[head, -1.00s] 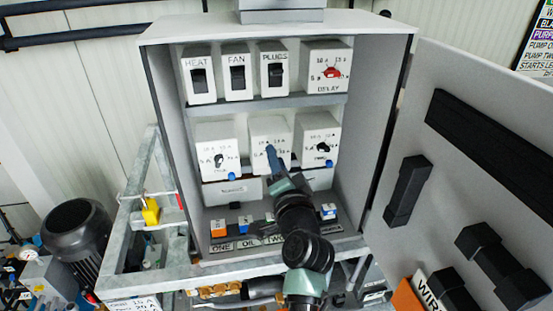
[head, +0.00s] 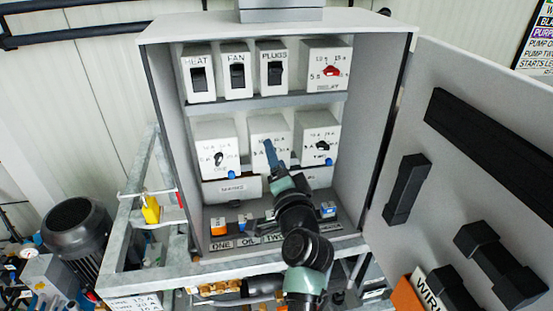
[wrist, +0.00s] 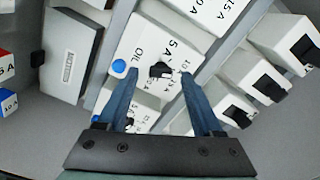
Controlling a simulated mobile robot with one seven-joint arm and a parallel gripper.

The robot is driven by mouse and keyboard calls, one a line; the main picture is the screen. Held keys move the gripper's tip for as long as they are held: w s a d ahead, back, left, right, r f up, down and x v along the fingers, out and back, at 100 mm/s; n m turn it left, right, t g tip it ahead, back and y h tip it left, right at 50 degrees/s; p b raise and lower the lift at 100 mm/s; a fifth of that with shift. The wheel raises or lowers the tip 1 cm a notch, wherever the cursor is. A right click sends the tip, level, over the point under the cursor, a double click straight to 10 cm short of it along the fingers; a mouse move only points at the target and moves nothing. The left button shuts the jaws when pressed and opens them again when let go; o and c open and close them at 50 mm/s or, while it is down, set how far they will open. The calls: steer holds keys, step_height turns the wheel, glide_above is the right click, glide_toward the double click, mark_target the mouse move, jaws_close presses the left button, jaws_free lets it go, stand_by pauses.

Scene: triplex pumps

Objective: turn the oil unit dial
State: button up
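The oil unit (head: 262,126) is a white box in the middle of the cabinet's second row. My gripper (head: 268,146) is in front of it and hides its dial in the head view. In the wrist view the unit shows its "OIL" label (wrist: 139,52), a blue button (wrist: 118,66) and the black dial (wrist: 160,70). My gripper (wrist: 158,76) is open, with one blue finger on each side of the dial. Gaps show between the dial and both fingers. I cannot tell how far the tips are from the unit's face.
Similar dial units stand left (head: 217,140) and right (head: 317,132) of the oil unit. Above are the HEAT, FAN and PLUGS switches (head: 237,76) and a delay unit with a red dial (head: 331,71). The open cabinet door (head: 440,190) stands at the right.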

steer(key=s+d+b, duration=0.2)
steer(key=s+b, duration=0.1)
steer(key=s, duration=0.9)
steer(key=shift+s+d, duration=0.25)
steer(key=shift+s, duration=0.1)
steer(key=shift+r, duration=0.1)
